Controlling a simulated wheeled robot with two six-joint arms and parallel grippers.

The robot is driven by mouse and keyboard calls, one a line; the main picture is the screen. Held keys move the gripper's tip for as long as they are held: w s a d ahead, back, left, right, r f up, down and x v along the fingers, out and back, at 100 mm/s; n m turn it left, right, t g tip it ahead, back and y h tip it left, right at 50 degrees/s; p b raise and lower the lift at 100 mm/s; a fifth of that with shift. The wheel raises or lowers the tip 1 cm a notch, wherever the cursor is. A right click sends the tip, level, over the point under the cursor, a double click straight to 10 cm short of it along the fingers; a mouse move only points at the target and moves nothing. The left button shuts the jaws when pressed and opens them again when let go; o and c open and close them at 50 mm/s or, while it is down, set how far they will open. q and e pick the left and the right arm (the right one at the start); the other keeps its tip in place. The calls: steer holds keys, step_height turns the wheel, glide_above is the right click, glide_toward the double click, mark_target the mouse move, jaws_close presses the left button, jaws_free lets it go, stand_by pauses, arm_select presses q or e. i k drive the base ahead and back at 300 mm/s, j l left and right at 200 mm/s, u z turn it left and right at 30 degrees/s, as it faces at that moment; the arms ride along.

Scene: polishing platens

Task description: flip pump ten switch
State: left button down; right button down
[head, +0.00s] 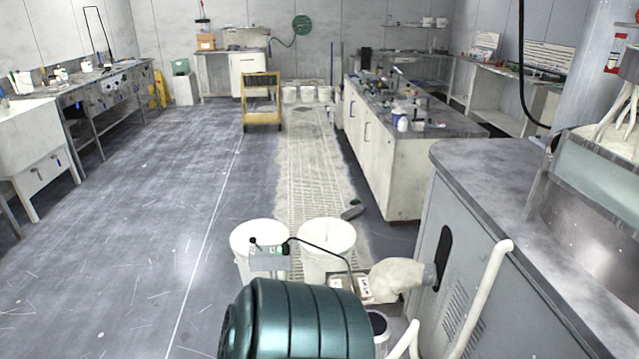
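A small grey switch box (269,259) stands in front of two white buckets at the lower middle. It has a dark-knobbed lever (253,242) at its left and a green spot beside a dark knob at its right. A black cable runs from it to the right and down. I cannot read any label on it, so I cannot tell if it belongs to pump ten, nor which way its lever is set. A green ribbed drum-shaped body (300,320) is just in front of the box, cut off by the bottom edge. Neither of my grippers is in view.
White buckets (326,245) stand behind the box on a floor grating (309,170). A grey cabinet with a worktop (500,175) and a white pipe (487,290) fills the right. A yellow cart (261,102) stands far back. The left floor is open.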

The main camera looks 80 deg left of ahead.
mark_target(253, 241)
steer(key=u, duration=3.1)
steer(key=z, duration=0.25)
steer(key=i+j+z, duration=0.15)
steer(key=z, duration=0.35)
steer(key=i+j+z, duration=0.1)
steer(key=j+z, duration=0.35)
steer(key=i+j+z, duration=0.1)
steer(key=j+z, duration=0.2)
steer(key=z, duration=0.2)
steer(key=j+z, duration=0.45)
steer(key=l, duration=0.1)
